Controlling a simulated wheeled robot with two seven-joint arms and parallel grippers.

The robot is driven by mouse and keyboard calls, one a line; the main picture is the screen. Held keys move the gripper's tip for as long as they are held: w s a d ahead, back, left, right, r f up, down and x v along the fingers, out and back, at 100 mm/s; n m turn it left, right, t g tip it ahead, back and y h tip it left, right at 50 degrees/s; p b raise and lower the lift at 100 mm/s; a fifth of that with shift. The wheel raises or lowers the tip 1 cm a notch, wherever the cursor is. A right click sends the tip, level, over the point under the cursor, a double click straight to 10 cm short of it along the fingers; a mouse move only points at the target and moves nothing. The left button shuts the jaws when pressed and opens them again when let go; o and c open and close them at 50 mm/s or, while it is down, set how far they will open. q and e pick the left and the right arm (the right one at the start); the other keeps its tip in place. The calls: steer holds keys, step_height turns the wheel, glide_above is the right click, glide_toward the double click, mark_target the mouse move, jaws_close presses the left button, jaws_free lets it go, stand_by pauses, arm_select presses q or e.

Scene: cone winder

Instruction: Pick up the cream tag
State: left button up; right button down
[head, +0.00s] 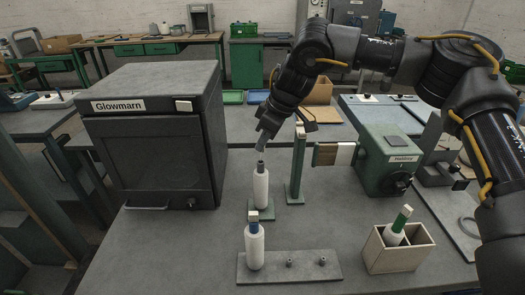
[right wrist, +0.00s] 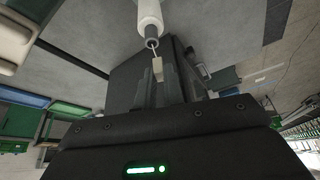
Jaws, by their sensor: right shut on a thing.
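My right gripper (head: 262,142) points down just above a white bobbin (head: 261,188) with a dark top, standing on a small green base. In the right wrist view the gripper's fingers (right wrist: 158,78) are closed on a small cream tag (right wrist: 156,68). A thin pale line runs from the tag to the dark end of the white bobbin (right wrist: 150,16). In the head view this tag is hidden or too small to tell. Two other bobbins carry cream-topped pieces: one with a blue top (head: 254,244), one with a green top (head: 394,236). My left gripper is not in view.
A dark cabinet (head: 150,150) labelled Glowmarn stands left. A green post (head: 298,165) rises right beside the gripper, with a green machine (head: 390,160) farther right. A grey pegged plate (head: 310,268) and a cream box (head: 395,262) stand in front. The bench's front left is clear.

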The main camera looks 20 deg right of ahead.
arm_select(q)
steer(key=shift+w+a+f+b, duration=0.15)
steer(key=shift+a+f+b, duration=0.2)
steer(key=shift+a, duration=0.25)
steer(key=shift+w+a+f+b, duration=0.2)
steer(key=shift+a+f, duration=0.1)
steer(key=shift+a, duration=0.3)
arm_select(e)
steer(key=s+r, duration=1.1)
steer(key=s, duration=0.2)
steer(key=shift+d+r, duration=0.3)
steer(key=shift+r, duration=0.1)
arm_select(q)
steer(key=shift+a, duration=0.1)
arm_select(e)
steer(key=shift+s+f, duration=0.1)
